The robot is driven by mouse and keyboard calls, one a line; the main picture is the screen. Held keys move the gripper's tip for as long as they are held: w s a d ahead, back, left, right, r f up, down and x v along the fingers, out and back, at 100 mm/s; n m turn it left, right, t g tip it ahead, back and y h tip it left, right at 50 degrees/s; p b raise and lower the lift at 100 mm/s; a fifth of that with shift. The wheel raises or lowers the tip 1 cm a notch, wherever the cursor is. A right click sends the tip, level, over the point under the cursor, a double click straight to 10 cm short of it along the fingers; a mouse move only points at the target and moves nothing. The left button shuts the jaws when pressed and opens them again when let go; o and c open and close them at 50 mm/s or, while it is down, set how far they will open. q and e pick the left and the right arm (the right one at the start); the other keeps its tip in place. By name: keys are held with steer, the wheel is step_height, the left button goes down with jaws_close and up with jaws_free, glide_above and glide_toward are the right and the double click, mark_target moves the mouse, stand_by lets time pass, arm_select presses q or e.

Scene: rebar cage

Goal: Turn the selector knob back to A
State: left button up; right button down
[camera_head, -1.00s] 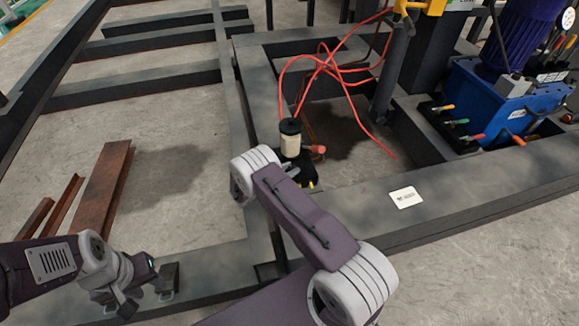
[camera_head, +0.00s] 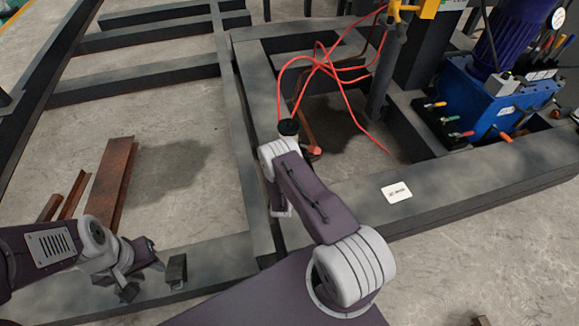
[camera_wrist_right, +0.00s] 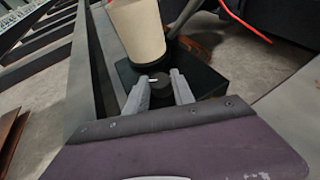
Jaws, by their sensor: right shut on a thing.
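The selector knob (camera_wrist_right: 161,91) is a small dark round knob with a short white mark, on a black box (camera_wrist_right: 207,80) in the right wrist view. My right gripper (camera_wrist_right: 159,94) is shut on it, one grey finger on each side. No A or other lettering can be read. A cream cylinder (camera_wrist_right: 137,30) stands just behind the knob; its black cap (camera_head: 289,127) shows in the head view. There my right wrist hides the knob and most of the box. My left gripper (camera_head: 143,279) is open and empty, low over the frame at the left.
Red hoses (camera_head: 322,62) loop behind the cylinder. A dark steel frame (camera_head: 440,195) surrounds it, with a white label (camera_head: 397,191) on its front beam. A blue pump unit (camera_head: 497,100) stands at the right. Rusty steel profiles (camera_head: 108,190) lie on the floor at the left.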

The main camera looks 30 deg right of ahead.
stand_by(0.4)
steer(key=c, duration=1.1)
jaws_free()
steer(key=p+v, duration=0.4)
steer(key=v, duration=0.5)
steer(key=shift+s, duration=0.1)
steer(key=shift+d, duration=0.1)
